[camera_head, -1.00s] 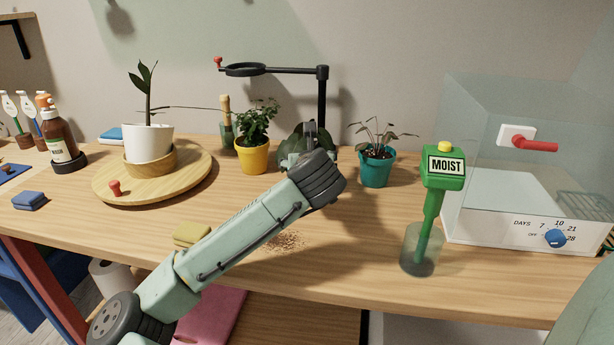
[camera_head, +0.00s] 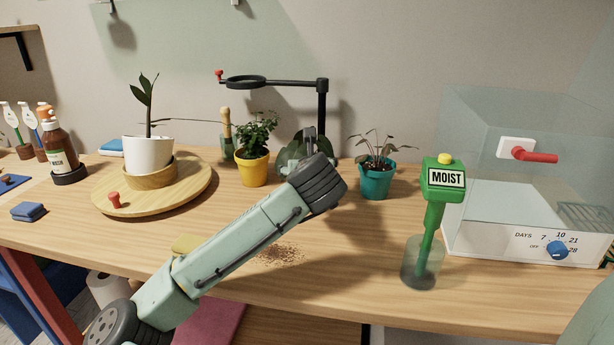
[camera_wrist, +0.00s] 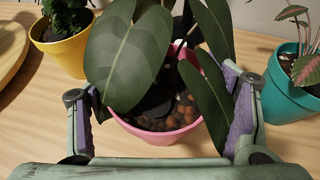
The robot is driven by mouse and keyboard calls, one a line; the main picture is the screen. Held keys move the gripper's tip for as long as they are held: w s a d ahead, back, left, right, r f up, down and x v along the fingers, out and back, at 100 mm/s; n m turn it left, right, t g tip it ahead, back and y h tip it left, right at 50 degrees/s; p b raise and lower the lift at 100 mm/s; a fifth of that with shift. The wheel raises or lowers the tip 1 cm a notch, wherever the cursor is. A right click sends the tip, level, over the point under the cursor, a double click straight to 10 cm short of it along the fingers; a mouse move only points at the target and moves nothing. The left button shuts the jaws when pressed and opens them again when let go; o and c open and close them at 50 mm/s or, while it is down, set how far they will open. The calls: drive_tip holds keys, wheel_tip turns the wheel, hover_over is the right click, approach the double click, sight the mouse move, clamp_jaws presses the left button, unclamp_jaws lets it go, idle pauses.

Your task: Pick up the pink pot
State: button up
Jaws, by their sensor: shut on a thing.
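The pink pot (camera_wrist: 158,137) holds a plant with large dark green leaves (camera_wrist: 128,57) and brown pebbles. In the wrist view it sits between the two fingers of my gripper (camera_wrist: 166,118), one finger at each side of its rim. My gripper is shut on the pot. Leaves cover part of the pot's far rim. In the head view my arm hides the pot, and only some of the plant's leaves (camera_head: 291,157) show behind my wrist. I cannot tell whether the pot's base touches the table.
A yellow pot (camera_head: 252,170) stands close on the left and a teal pot (camera_head: 376,181) close on the right. A black stand with a ring (camera_head: 322,105) rises behind. A green moisture meter (camera_head: 434,205) stands in a clear cup at front right.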

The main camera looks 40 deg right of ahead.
drive_tip(key=shift+s+r+b, duration=0.25)
drive_tip(key=shift+r+b, duration=0.05)
drive_tip(key=shift+r, duration=0.9)
drive_tip(key=s+a+r+b, duration=0.1)
drive_tip(key=s+b, duration=0.1)
drive_tip(key=s, duration=1.3)
drive_tip(key=shift+s+a+r, duration=0.15)
drive_tip(key=shift+s+a, duration=0.1)
drive_tip(key=shift+a, duration=0.05)
